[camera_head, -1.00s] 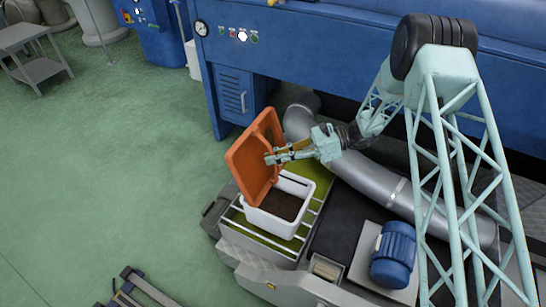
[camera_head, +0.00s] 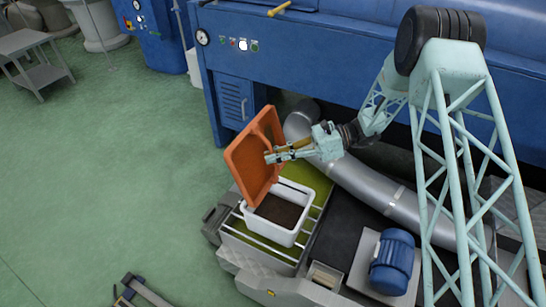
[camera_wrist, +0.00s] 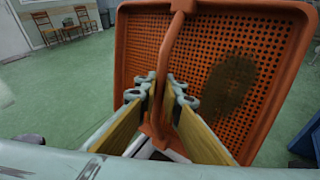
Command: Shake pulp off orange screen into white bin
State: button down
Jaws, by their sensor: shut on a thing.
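The orange screen (camera_head: 252,160) stands steeply tilted above the left side of the white bin (camera_head: 286,236). My gripper (camera_head: 270,157) is shut on the screen's handle. In the wrist view the handle bar (camera_wrist: 166,75) runs between the pads of my gripper (camera_wrist: 165,112), and the perforated screen face (camera_wrist: 200,50) fills the upper middle. A dark brownish patch of pulp (camera_wrist: 230,82) clings to the right part of that face. The bin holds dark brown material (camera_head: 279,211); its near wall and rim are clear to see.
The bin stands on a slatted rack (camera_head: 262,250) on my base. A large grey pipe (camera_head: 365,190) and a blue motor (camera_head: 392,262) lie to the right. A blue machine (camera_head: 330,70) stands behind.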

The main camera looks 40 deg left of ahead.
aim_at(260, 170)
jog(key=shift+f+b, duration=1.05)
jog(key=shift+f, duration=1.7)
jog(key=shift+s+r, duration=0.1)
jog(key=shift+r, duration=0.1)
